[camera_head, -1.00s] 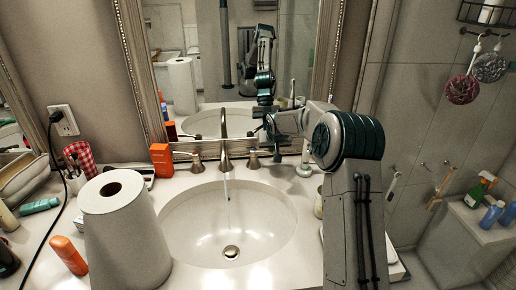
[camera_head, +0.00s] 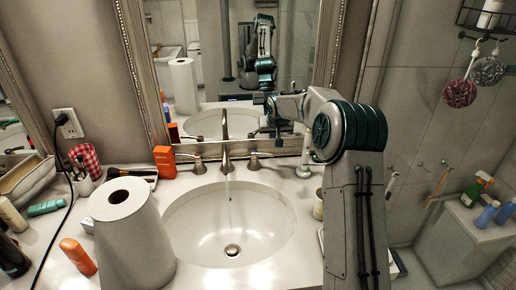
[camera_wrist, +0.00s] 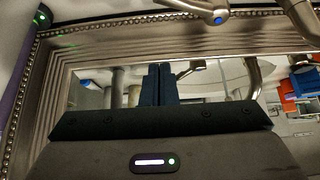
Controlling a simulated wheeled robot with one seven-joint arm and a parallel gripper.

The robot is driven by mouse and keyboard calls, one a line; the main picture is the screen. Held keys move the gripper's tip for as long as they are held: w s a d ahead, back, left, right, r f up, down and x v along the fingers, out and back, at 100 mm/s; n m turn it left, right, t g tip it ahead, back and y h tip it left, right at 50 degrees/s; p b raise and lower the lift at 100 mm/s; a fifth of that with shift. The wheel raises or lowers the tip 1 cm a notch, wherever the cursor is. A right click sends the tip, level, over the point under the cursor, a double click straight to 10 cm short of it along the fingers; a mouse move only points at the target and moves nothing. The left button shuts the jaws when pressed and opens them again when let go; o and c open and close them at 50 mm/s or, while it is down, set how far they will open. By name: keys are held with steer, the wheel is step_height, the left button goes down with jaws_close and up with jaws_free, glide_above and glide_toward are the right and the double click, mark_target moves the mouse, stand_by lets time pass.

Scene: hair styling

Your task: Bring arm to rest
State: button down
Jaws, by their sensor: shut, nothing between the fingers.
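My arm rises at the right of the sink in the head view, bends at a dark-ringed joint and reaches left in front of the mirror (camera_head: 215,60). My gripper (camera_wrist: 155,86) shows in the wrist view with its two dark fingers together and nothing between them. In the head view its fingers are hard to make out near the mirror's lower edge. The arm is also reflected in the mirror.
The faucet (camera_head: 225,135) runs water into the white sink (camera_head: 190,235), just left of my arm. A paper roll (camera_head: 130,240) and an orange box (camera_head: 164,161) stand left of the sink. Bottles (camera_head: 486,217) stand on a ledge at far right.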

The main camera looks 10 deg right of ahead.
steer(key=s+r+g+h, duration=0.1)
steer(key=s+r, duration=0.4)
steer(key=s, duration=0.7)
steer(key=s+r+g, duration=0.1)
steer(key=s+r, duration=0.3)
steer(key=s, duration=0.7)
steer(key=s+f+g+y, duration=0.1)
steer(key=s+f, duration=0.2)
steer(key=s, duration=2.3)
steer(key=shift+a+f+g, duration=0.15)
steer(key=shift+g, duration=0.25)
